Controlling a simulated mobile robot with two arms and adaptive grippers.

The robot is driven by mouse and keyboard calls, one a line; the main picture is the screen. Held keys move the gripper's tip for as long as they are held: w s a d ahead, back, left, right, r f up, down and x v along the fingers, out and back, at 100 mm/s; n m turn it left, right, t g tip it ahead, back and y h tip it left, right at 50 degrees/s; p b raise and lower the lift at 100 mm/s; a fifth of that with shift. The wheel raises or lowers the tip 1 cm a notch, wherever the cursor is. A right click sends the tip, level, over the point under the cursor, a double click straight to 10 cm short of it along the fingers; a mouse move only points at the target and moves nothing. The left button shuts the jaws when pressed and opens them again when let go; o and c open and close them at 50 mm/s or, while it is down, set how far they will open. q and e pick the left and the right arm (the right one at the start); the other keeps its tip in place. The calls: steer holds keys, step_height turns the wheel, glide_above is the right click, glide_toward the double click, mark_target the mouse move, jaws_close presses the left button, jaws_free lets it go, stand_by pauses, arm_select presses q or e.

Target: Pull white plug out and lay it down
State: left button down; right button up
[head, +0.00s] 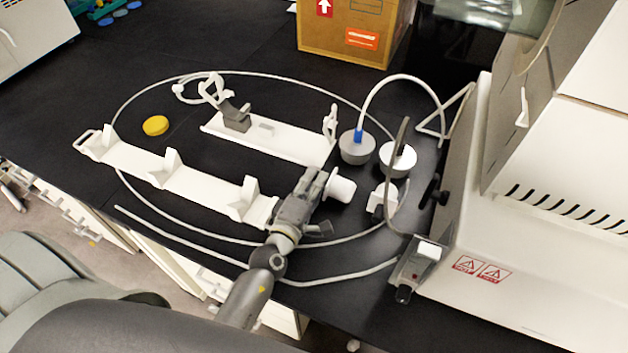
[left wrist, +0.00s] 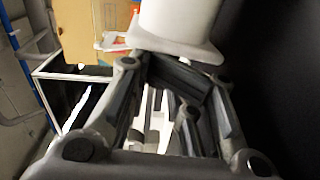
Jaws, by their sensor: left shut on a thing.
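The white plug (head: 341,188) is a short white cylinder with a wider rim. It is at the tips of my left gripper (head: 318,190), which is shut on it. In the left wrist view the white plug (left wrist: 175,28) fills the top middle, at the tips of the left gripper (left wrist: 172,75). The plug seems to be above the black bench, among the hoses and left of the white machine (head: 520,230). Its far end and any contact below it are unclear. My right gripper is not in view.
White racks (head: 205,185) and (head: 268,136) lie left of the gripper, with a yellow cap (head: 155,125). Two round stoppers with hoses, one grey (head: 357,149) and one white (head: 398,160), stand close right. A white tube loops around. A cardboard box (head: 345,35) is behind.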

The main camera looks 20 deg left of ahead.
arm_select(q)
steer(key=shift+s+f+p, duration=0.15)
steer(key=shift+f+p, duration=0.15)
steer(key=shift+f, duration=0.05)
